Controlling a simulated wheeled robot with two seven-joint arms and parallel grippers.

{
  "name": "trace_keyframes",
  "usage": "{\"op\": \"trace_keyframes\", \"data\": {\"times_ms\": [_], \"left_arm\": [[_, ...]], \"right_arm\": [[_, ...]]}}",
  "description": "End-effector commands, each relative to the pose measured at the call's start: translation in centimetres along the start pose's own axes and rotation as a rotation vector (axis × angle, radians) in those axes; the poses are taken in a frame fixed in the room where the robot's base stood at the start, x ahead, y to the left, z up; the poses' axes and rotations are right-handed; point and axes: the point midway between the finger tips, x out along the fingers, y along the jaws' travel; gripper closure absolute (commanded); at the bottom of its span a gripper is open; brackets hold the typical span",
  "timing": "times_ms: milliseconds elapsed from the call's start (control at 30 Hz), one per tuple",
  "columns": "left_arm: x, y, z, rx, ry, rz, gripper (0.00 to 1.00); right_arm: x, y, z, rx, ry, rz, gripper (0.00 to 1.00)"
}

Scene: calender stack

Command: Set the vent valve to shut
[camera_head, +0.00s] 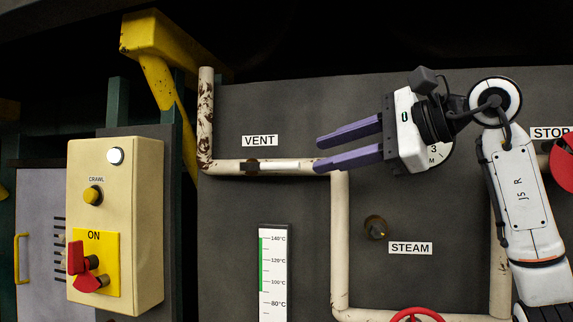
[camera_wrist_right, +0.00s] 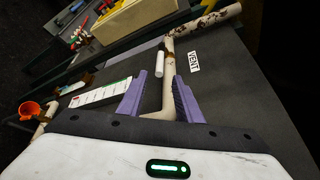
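The vent valve (camera_head: 251,166) is a dark brass body on the cream pipe below the VENT label (camera_head: 260,141). Its white lever handle (camera_head: 283,166) extends right from it, roughly along the pipe. In the right wrist view the handle (camera_wrist_right: 160,63) appears beside the pipe, just beyond the fingertips. My right gripper (camera_head: 319,154) is open and empty, its purple fingers pointing left toward the handle. The lower finger overlaps the pipe in the head view. A gap shows between fingertips and handle. My left gripper is not in view.
A STEAM label (camera_head: 410,248) and brass knob (camera_head: 376,228) sit below right. A red handwheel (camera_head: 417,315) is at the bottom edge. A temperature scale (camera_head: 273,275) is below the vent pipe. A cream control box (camera_head: 148,220) with a red switch stands left.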

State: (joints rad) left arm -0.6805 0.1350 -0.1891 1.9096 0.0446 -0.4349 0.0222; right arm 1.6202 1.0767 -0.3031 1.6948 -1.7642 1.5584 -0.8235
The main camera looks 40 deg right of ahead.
Motion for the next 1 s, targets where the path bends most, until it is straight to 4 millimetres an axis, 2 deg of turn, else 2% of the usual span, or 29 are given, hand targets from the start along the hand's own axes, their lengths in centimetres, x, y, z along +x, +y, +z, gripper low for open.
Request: {"op": "trace_keyframes", "data": {"times_ms": [167, 400, 533, 700, 967, 1000], "left_arm": [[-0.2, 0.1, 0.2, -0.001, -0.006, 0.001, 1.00], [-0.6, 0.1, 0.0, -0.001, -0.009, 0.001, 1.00], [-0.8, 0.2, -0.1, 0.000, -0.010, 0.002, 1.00], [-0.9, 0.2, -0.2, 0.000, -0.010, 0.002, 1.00], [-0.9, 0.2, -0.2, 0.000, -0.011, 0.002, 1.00], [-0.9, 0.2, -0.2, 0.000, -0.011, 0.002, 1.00]], "right_arm": [[2.4, 0.1, 0.1, -0.001, 0.001, 0.004, 0.68], [6.9, 0.0, 0.1, 0.001, 0.000, 0.004, 0.68], [8.7, 0.0, 0.1, 0.001, -0.001, 0.002, 0.68], [9.8, 0.0, 0.1, 0.001, 0.000, 0.001, 0.68], [10.0, 0.0, 0.1, 0.001, -0.001, 0.001, 0.68], [9.9, 0.0, 0.1, 0.001, -0.001, 0.001, 0.72]]}}
